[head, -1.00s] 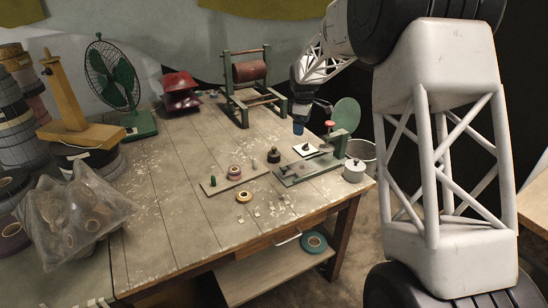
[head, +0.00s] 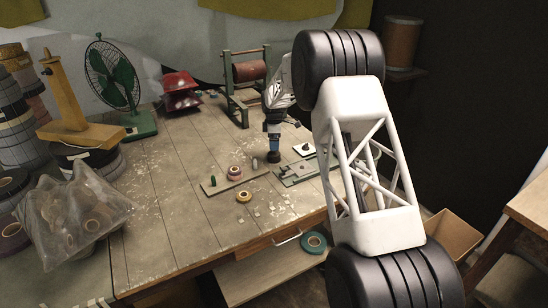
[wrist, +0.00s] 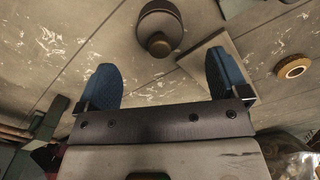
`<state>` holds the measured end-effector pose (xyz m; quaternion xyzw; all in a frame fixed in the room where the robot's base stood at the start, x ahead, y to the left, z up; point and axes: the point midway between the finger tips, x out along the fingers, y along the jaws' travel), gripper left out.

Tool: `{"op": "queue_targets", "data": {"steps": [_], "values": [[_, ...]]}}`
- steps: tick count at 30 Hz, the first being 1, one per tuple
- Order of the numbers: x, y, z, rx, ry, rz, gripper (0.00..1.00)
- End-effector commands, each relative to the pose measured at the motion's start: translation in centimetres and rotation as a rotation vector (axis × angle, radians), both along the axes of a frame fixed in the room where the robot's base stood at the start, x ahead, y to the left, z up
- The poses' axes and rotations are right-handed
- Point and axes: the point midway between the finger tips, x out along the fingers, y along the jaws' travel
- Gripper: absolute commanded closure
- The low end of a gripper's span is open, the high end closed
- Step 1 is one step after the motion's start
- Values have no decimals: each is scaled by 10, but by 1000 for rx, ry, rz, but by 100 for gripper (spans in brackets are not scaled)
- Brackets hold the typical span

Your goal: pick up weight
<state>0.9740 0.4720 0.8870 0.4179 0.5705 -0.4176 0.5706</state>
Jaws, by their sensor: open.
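The weight (head: 274,157) is a small dark round piece with a knob on top, upright on the wooden workbench. It also shows in the wrist view (wrist: 160,22), at the top middle, with its knob facing the camera. My gripper (head: 274,146) is directly over the weight in the head view and partly covers it. In the wrist view my gripper (wrist: 163,75) has its two blue fingers wide apart, with nothing between them. The weight lies just beyond the fingertips there, roughly centred between them. I cannot tell the exact height of the fingertips.
A thin wooden board (head: 218,188) with tape rolls (head: 234,173) lies left of the weight. A green metal fixture (head: 298,172) stands close on its right.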

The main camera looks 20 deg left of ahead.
Motion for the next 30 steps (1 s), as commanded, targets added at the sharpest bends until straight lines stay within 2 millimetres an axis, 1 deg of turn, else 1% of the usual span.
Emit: {"op": "queue_targets", "data": {"steps": [8,18,30], "values": [[0,0,-2,0,1,-1,7],[0,0,-25,0,1,-1,7],[0,0,-28,0,1,-1,7]]}}
